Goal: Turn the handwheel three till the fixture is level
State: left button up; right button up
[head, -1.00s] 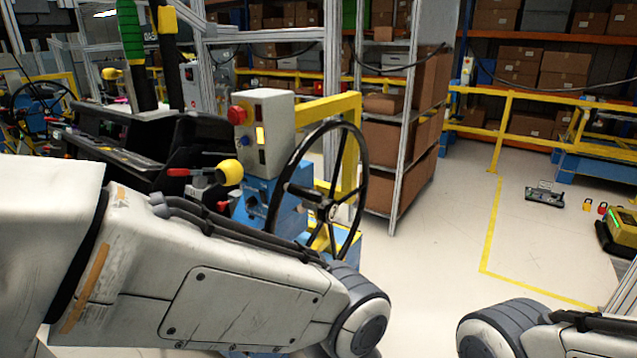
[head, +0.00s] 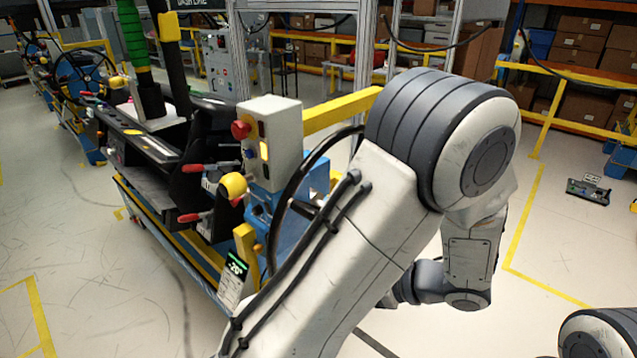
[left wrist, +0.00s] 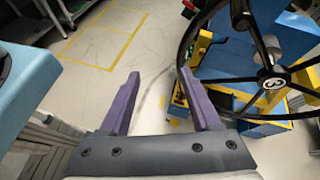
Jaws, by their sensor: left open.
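The black handwheel (head: 291,190) stands upright at the near end of the fixture, mostly hidden behind my left arm in the head view. In the left wrist view the handwheel hub (left wrist: 272,83) carries a white disc marked 3. My left gripper (left wrist: 160,73) is open and empty. Its right purple finger overlaps the lower left rim in the picture; I cannot tell whether it touches. The fixture holds a dark dashboard module (head: 150,145). A small hanging display (head: 236,268) seems to read -20°. My right gripper is not in view.
A grey control box (head: 271,140) with a red button stands above the wheel. A yellow knob (head: 233,185) and red-handled clamps are beside it. Another wheel station (head: 80,75) stands far left. The floor at right is mostly clear, with yellow lines.

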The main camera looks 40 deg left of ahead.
aim_at(303, 211)
pick_arm(q)
jog(key=w+a+r+m+t+y+p, duration=0.35)
jog(key=w+a+m+y, duration=0.25)
jog(key=w, duration=0.2)
jog(key=a+p, duration=0.1)
jog(key=a, duration=0.2)
jog(key=a+p, duration=0.2)
jog(key=a, duration=0.1)
jog(key=w+a+p, duration=0.1)
jog(key=a+p, duration=0.1)
jog(key=shift+a, duration=0.4)
jog(key=shift+w+a+f, duration=0.15)
jog(key=shift+a+f, duration=0.05)
jog(key=shift+a, duration=0.45)
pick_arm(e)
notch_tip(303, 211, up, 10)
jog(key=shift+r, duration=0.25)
pick_arm(q)
grip_shut()
